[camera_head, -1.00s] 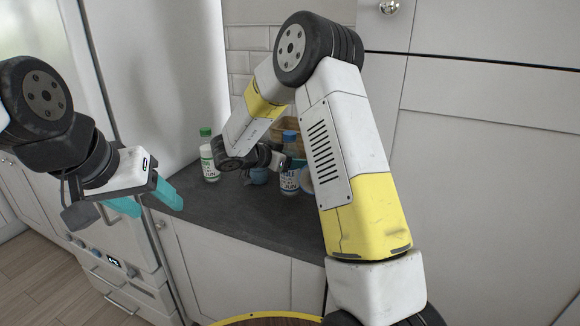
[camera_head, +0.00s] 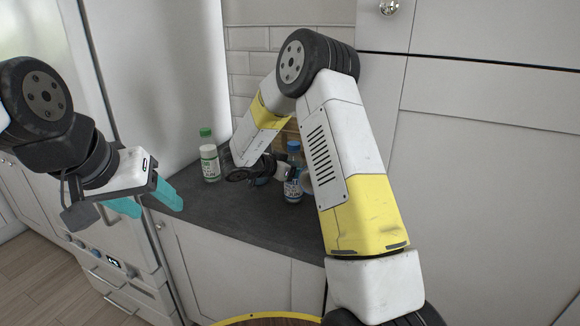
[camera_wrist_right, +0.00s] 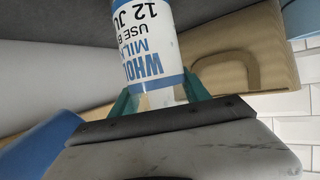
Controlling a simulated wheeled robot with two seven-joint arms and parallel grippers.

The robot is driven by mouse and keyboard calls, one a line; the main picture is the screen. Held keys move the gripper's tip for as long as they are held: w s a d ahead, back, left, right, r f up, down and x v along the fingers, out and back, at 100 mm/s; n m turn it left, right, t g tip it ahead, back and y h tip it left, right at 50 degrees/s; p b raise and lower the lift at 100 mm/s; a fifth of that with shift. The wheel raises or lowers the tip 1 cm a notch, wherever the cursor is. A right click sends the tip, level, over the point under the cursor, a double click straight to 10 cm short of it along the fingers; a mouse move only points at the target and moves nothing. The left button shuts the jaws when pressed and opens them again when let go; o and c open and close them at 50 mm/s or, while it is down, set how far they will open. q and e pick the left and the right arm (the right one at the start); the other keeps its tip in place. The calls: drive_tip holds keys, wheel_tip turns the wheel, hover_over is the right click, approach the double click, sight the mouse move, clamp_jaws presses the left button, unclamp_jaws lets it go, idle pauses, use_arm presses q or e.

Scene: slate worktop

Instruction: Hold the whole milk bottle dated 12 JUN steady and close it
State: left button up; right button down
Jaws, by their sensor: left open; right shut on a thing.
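The whole milk bottle (camera_head: 293,190) stands near the right end of the visible worktop, with a blue top above its white and blue label. In the right wrist view the label of the milk bottle (camera_wrist_right: 145,35) appears upside down and reads WHOLE MILK, USE BY 12 JU, the last letter cut off. My right gripper (camera_head: 284,173) is shut on this bottle from the left; its teal fingers flank it in the wrist view. I cannot tell whether the blue top is seated. My left gripper (camera_head: 153,207) is open and empty, left of the worktop's edge.
A green-topped bottle (camera_head: 210,168) stands further left on the slate worktop (camera_head: 240,222). A tan basket (camera_wrist_right: 235,55) is behind the held bottle. A blue object (camera_wrist_right: 28,150) is close to my right gripper. The front of the worktop is clear.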

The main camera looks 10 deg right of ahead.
drive_tip(key=shift+f, duration=0.15)
drive_tip(key=c, duration=0.5)
unclamp_jaws()
drive_tip(key=v, duration=1.2)
